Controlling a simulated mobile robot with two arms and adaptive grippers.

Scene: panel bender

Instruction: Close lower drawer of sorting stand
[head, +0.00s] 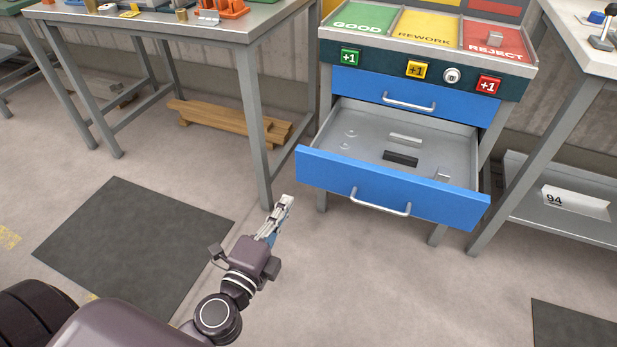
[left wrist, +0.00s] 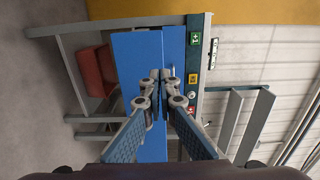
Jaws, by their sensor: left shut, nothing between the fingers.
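The sorting stand (head: 428,65) has two blue drawers. The lower drawer (head: 390,185) is pulled well out, with its grey inside and a few small parts showing. Its silver handle (head: 380,202) is on the blue front. The upper drawer (head: 365,84) is shut. My left gripper (head: 284,203) is shut and empty, in front and to the left of the lower drawer's front, apart from it. In the left wrist view the picture is turned sideways; the gripper (left wrist: 163,76) points at the lower drawer's blue front (left wrist: 138,55). My right gripper is not in view.
A grey workbench (head: 180,25) with parts on it stands at the left, its leg near my gripper. Wooden planks (head: 230,122) lie beneath it. Another bench (head: 585,45) with a lower shelf (head: 560,215) is at the right. The floor before the drawer is clear.

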